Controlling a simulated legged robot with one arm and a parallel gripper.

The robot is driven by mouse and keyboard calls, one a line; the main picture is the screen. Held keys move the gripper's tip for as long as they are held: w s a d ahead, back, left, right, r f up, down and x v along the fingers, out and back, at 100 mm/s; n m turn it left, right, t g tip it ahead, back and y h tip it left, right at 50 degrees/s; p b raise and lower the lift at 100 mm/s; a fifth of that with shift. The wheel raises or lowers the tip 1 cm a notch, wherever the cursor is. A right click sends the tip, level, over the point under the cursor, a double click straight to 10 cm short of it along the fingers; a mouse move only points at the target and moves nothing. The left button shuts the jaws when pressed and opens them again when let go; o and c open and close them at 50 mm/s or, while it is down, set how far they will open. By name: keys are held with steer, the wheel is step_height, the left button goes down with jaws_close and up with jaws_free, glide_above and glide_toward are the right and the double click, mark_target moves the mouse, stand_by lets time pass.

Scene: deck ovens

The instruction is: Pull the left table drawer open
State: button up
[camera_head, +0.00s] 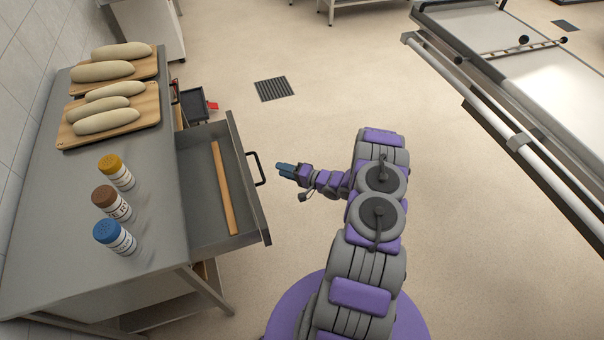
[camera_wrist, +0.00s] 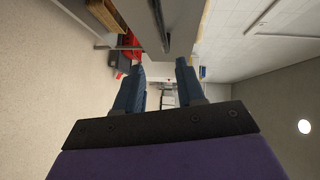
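The left table drawer (camera_head: 205,225) is pulled well out of the grey table (camera_head: 60,215) in the head view. A thin wooden stick (camera_head: 224,190) lies inside it. Its dark bar handle (camera_head: 259,168) is on the drawer's front face. My gripper (camera_head: 280,167) is just to the right of the handle, with a small gap between them. In the wrist view my gripper (camera_wrist: 160,66) has its two blue fingers apart with nothing held between them. Part of the grey drawer and a dark bar show beyond the fingertips there.
Three capped jars (camera_head: 116,205) and several loaves on wooden boards (camera_head: 130,113) stand on the table. Beyond the drawer are a dark tray (camera_head: 198,105) and a small red item (camera_head: 213,106). A rail-edged oven loader (camera_head: 500,115) is at right. Floor between is clear.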

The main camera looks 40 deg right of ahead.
steer(key=v, duration=0.7)
steer(key=shift+p, duration=0.4)
steer(key=shift+s+d, duration=0.15)
